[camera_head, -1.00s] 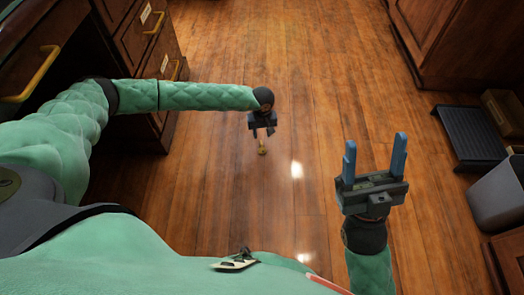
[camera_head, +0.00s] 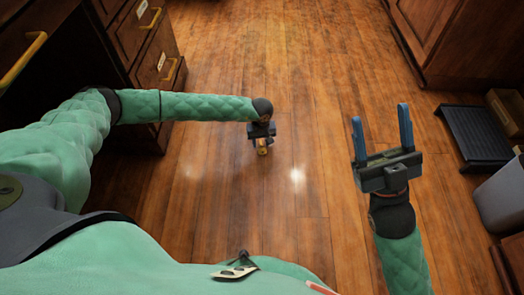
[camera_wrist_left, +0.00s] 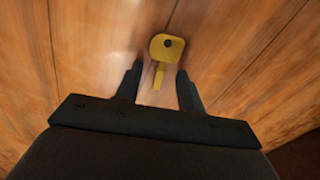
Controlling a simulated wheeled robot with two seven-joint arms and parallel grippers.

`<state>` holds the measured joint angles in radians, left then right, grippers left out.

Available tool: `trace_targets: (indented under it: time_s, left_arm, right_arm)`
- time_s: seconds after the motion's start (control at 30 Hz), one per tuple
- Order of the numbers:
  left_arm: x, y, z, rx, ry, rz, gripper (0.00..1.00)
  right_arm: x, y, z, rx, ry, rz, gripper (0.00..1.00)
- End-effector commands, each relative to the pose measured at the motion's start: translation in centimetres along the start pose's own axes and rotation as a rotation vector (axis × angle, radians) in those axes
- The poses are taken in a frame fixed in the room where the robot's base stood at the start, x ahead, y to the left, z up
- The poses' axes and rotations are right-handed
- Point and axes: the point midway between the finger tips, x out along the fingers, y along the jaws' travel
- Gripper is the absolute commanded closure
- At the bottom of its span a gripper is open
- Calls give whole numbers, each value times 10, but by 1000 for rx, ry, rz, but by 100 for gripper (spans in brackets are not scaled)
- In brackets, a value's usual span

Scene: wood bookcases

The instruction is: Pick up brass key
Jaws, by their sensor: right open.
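The brass key (camera_wrist_left: 165,49) lies on the wooden floor in the left wrist view, its round bow with a hole pointing away and its shaft toward me. In the head view the key (camera_head: 262,151) shows just below my left gripper (camera_head: 262,143). In the left wrist view my left gripper (camera_wrist_left: 159,82) is open, with the key's shaft between its two fingertips and the bow just beyond them. Contact with the key cannot be told. My right gripper (camera_head: 382,135) is open and empty, its blue fingers pointing up, far right of the key.
A wooden desk with drawers (camera_head: 150,45) stands at the left. A wooden cabinet (camera_head: 460,40), a black step stool (camera_head: 478,135) and a grey bin (camera_head: 502,195) stand at the right. The floor (camera_head: 300,80) around the key is clear.

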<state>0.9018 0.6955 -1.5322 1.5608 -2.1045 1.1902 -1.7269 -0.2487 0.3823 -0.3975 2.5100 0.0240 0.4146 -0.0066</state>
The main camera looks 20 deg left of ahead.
Motion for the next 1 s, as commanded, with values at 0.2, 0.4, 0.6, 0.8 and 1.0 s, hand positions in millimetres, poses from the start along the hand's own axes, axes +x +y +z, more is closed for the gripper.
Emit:
trace_targets:
  time_s: [0.2,0.4,0.6,0.8,1.0]
  left_arm:
    - [0,0,0,0,0,0,85]
    - [0,0,0,0,0,0,100]
    - [-1,0,0,0,0,0,100]
    - [-13,0,0,0,0,0,100]
    - [-42,0,-1,0,1,0,100]
  right_arm:
    - [0,0,0,0,1,0,38]
    - [0,0,0,1,2,0,38]
    - [1,0,-1,0,3,0,38]
    - [6,0,-9,-5,21,2,38]
    - [5,-13,-37,18,85,89,38]
